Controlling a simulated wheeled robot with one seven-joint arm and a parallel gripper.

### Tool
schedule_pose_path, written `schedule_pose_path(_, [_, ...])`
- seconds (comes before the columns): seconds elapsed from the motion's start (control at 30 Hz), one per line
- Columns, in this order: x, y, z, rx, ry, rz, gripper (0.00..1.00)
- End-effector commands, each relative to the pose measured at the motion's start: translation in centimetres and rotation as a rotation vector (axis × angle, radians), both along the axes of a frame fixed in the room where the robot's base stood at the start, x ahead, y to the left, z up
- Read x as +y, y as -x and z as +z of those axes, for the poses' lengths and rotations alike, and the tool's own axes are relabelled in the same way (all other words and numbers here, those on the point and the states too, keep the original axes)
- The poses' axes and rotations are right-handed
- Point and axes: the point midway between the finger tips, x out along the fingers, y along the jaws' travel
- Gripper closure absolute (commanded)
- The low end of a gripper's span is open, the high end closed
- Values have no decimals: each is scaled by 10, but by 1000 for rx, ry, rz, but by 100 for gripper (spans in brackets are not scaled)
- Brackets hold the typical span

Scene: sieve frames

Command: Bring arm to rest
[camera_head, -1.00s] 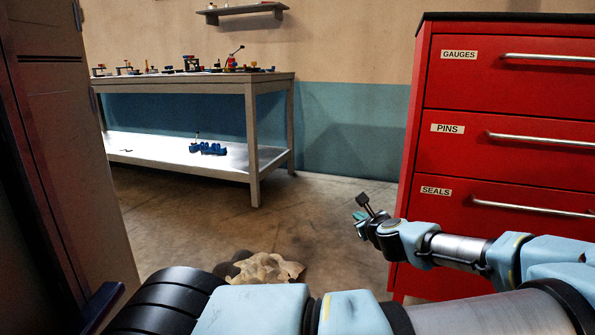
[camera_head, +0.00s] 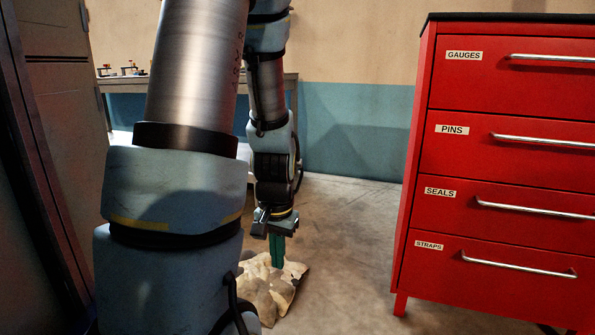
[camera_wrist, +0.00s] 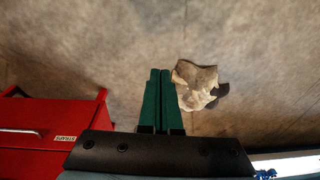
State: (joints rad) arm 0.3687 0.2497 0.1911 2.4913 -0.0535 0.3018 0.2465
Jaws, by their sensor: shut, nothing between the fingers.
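My arm stands folded up in front of the head camera, with its forearm hanging down. My gripper (camera_head: 277,250) points down at the floor, in front of a crumpled pale cloth (camera_head: 268,295) as the head camera sees it. In the wrist view its two green fingers (camera_wrist: 159,100) lie side by side, shut with nothing between them. The cloth also shows in the wrist view (camera_wrist: 195,85), on the floor just right of the fingertips, with a dark patch beside it.
A red drawer cabinet (camera_head: 505,150) with labelled, closed drawers stands at the right. A workbench (camera_head: 292,95) is behind my arm, mostly hidden. A tall brown cabinet (camera_head: 70,110) is close at the left.

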Motion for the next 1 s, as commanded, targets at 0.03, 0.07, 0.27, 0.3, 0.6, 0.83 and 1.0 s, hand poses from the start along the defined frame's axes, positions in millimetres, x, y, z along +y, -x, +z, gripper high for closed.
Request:
schedule_pose_path(0.03, [5,4,10,-8,18,46,100])
schedule_pose_path(0.07, [7,7,15,-9,25,72,100])
schedule_pose_path(0.27, [19,23,43,-25,57,219,100])
schedule_pose_path(0.3, [22,26,48,-29,61,246,100])
schedule_pose_path(0.6, [24,31,101,-29,63,281,100])
schedule_pose_path(0.83, [24,31,155,-30,64,279,100])
schedule_pose_path(1.0, [24,31,210,-30,64,279,100])
